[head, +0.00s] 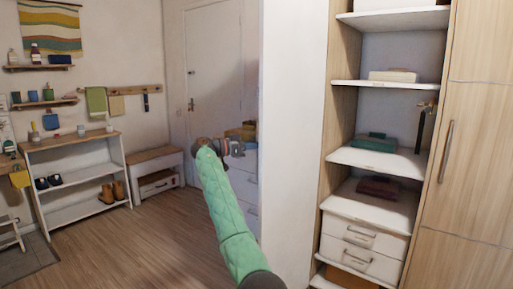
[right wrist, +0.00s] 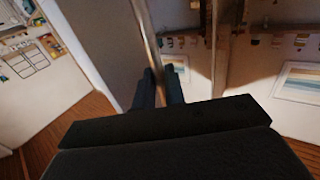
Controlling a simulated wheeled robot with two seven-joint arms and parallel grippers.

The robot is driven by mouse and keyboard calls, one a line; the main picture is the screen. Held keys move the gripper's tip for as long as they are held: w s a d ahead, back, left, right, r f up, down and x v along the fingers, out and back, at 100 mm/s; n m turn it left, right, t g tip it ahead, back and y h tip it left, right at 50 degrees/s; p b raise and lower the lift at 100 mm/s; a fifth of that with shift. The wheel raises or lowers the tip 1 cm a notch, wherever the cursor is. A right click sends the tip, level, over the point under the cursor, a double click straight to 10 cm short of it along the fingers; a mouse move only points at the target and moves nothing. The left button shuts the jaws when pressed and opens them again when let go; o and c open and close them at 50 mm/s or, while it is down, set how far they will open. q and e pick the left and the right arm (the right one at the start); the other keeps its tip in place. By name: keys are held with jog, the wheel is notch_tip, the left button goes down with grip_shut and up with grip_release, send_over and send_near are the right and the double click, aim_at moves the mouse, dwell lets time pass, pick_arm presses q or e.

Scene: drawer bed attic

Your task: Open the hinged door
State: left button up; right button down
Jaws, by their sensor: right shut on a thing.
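My right gripper (head: 238,148), on the green-sleeved arm from the bottom middle of the head view, is at the left edge of a tall white panel (head: 293,140). In the right wrist view, its dark fingers (right wrist: 159,88) are shut on a thin upright bar (right wrist: 146,35), which looks like a door handle. A grey panel (right wrist: 100,45) stands just left of the bar. I cannot tell which door the bar belongs to. A light-wood door (head: 475,160) with a metal bar handle (head: 445,152) stands at the far right. My left gripper is not in view.
Open shelves (head: 372,83) with boxes and drawers stand between the white panel and wooden door. A white room door (head: 213,60) is at the back. A low bench (head: 156,160) and shoe rack (head: 82,175) line the left. The wooden floor (head: 130,240) there is clear.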

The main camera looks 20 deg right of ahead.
jog(key=shift+w+d+f, duration=0.1)
jog(key=shift+d+f, duration=0.1)
jog(key=shift+f, duration=0.05)
jog(key=c, duration=1.7)
grip_release()
jog(key=shift+c, duration=0.2)
jog(key=shift+o, duration=1.3)
jog(key=shift+w+d+f, duration=0.15)
jog(key=shift+d+f, duration=0.05)
jog(key=shift+d, duration=0.1)
jog(key=a, duration=0.8)
jog(key=shift+s+r, duration=0.15)
jog(key=shift+s, duration=0.2)
